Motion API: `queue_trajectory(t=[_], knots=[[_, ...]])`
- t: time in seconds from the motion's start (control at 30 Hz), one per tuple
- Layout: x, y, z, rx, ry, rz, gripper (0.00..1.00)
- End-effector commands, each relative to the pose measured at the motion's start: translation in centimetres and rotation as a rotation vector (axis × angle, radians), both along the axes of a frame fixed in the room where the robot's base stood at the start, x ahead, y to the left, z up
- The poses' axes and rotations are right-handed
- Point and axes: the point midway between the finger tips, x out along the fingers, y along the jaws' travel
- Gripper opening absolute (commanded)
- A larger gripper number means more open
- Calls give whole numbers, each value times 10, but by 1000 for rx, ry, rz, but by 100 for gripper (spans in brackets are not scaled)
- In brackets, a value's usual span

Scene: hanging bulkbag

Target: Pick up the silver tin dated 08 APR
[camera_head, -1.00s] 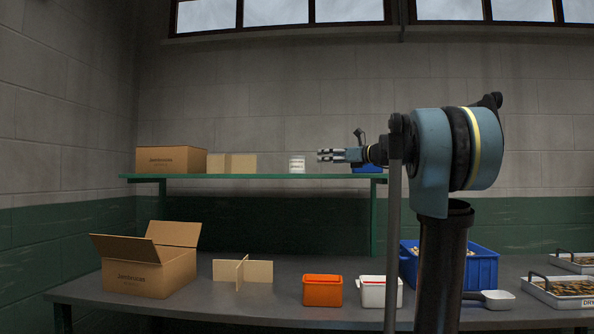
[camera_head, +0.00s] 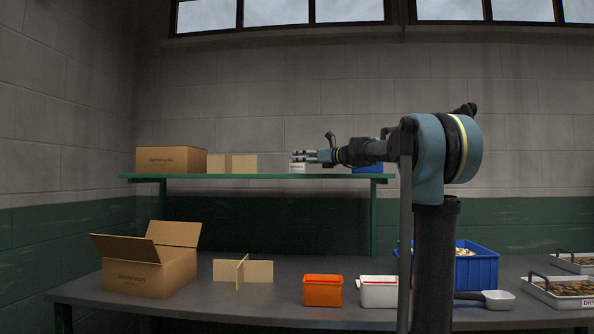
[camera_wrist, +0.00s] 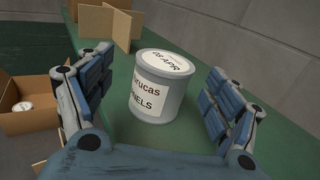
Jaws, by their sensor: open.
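The silver tin (camera_wrist: 162,86) stands upright on the green shelf in the wrist view. Its lid label reads 08 APR, and a white label is on its side. My gripper (camera_wrist: 160,108) is open, with one blue finger on each side of the tin and a visible gap on the right.
The green shelf (camera_head: 240,176) also holds a closed carton (camera_head: 171,160) and a cardboard divider (camera_head: 231,163) to the left. Below, an open carton (camera_head: 150,271), a divider, an orange bin (camera_head: 323,291) and a white bin (camera_head: 379,292) stand on the bench. A round tin (camera_wrist: 25,107) lies inside the open carton.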

Motion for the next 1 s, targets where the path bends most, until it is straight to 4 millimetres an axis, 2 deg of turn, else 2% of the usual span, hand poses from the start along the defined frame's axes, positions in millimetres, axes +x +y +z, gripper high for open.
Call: queue_trajectory(t=[0.4,0.63,0.67,0.8,0.9,1.0], knots=[[33,34,2,0,0,1,83],[34,36,2,0,0,0,83],[34,36,2,0,0,0,81],[34,35,2,0,0,0,49],[34,35,2,0,0,0,29],[34,35,2,0,0,0,29]])
